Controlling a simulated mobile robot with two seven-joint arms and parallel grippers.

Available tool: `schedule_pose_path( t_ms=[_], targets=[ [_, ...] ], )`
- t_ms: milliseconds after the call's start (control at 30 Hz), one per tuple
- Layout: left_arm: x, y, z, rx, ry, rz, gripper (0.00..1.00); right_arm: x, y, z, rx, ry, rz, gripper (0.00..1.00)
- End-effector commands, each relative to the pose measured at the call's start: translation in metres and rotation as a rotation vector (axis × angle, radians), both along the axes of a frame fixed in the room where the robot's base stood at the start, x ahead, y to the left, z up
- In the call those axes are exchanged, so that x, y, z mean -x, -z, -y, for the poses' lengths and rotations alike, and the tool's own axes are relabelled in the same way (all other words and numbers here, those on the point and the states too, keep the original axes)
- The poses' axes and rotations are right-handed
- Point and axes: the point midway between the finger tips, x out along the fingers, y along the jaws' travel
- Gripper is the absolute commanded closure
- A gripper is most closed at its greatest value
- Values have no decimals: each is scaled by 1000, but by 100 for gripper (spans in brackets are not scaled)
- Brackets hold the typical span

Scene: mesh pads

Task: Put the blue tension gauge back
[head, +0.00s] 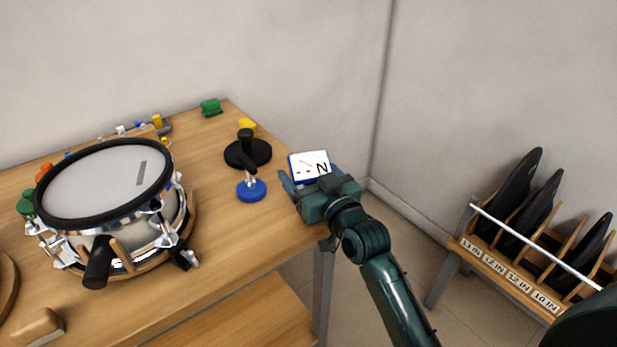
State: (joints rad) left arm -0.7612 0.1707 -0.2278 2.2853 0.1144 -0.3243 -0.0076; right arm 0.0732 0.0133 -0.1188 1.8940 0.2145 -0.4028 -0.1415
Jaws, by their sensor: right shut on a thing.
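The blue tension gauge (309,165) appears as a flat white face with a blue edge, a red mark and a letter N. My right gripper (311,179) is shut on it and holds it by the table's right edge, face visible. The gripper hides its lower part. I cannot tell whether it touches the table. My left gripper is not in view.
A snare drum (105,183) sits in a wooden cradle on the wooden table (215,240). A rack (505,268) with black cases stands at the right.

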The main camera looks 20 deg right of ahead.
Motion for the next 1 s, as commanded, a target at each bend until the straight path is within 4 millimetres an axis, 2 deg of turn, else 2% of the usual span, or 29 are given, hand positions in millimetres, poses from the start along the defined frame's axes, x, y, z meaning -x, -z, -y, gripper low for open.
schedule_pose_path(
  t_ms=[367, 400, 667, 1000],
  targets=[
    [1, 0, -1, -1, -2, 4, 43, 0, 3, 0, -1, 0, 8, 63],
    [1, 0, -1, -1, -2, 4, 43, 0, 6, 0, 1, 0, 2, 22],
    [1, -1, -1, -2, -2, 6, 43, 0, 6, 0, 0, 0, 2, 1],
    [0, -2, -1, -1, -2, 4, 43, 4, 3, 1, 0, 0, 2, 1]
  ],
)
